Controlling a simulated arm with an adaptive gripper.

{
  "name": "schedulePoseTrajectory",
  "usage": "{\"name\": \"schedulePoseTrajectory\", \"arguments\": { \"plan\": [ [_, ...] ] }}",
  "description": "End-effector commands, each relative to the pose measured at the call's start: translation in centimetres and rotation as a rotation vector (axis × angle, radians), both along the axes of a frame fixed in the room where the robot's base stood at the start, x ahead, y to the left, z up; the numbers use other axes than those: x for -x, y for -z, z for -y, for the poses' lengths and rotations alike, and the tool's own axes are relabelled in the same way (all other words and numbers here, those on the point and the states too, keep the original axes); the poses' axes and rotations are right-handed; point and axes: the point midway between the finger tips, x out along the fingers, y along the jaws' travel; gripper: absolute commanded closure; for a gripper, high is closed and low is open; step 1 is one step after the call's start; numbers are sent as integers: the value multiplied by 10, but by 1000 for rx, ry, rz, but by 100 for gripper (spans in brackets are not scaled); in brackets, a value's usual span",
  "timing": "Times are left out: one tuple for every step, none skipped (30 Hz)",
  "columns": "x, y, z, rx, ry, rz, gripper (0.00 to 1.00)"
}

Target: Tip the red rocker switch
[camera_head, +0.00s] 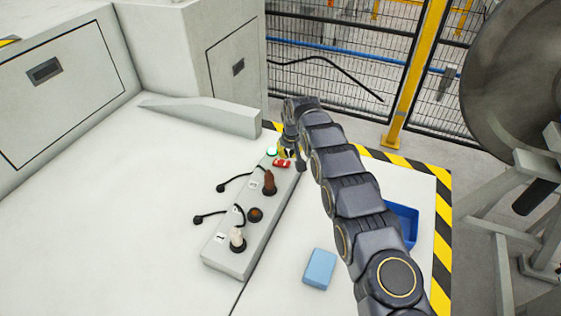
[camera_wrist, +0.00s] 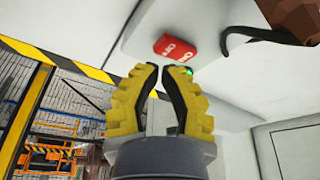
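The red rocker switch (camera_head: 283,163) sits near the far end of a grey control box (camera_head: 222,252). In the wrist view the switch (camera_wrist: 177,47) is a red block with white marks, just beyond my fingertips and slightly right of them. My gripper (camera_head: 289,152) points down over the far end of the box, beside the switch. In the wrist view its yellow, black-padded fingers (camera_wrist: 160,68) lean together almost tip to tip, with nothing seen between them. Contact with the switch cannot be told.
A green light (camera_head: 272,152) is beside the switch. A brown knob (camera_head: 269,183), a round orange-brown button (camera_head: 255,214), a white knob (camera_head: 237,240) and black cables share the box. A light-blue block (camera_head: 319,269) and a blue bin (camera_head: 405,218) lie to the right. A mesh fence stands behind.

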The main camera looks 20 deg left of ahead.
Motion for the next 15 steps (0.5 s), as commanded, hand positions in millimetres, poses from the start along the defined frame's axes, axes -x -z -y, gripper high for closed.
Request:
{"name": "schedulePoseTrajectory", "arguments": {
  "plan": [
    [0, 0, 0, 0, 0, 0, 100],
    [0, 0, 0, 0, 0, 0, 100],
    [0, 1, 0, 0, 0, 0, 100],
    [0, 1, 0, 0, 0, 0, 100],
    [0, 1, 0, 0, 0, 0, 100],
    [0, 2, 0, 0, 0, 0, 100],
    [0, 3, 0, 0, 0, 0, 100],
    [0, 3, 0, 0, 0, 0, 100],
    [0, 4, 0, 0, 0, 0, 100],
    [0, 4, 0, 0, 0, 0, 100],
    [0, 4, 0, 0, 0, 0, 100],
    [0, 5, 0, 0, 0, 0, 100],
    [0, 6, 0, 0, 0, -1, 100],
    [0, 6, 0, 0, 0, 0, 100],
    [0, 7, 0, 0, 0, -1, 100]
  ]
}}
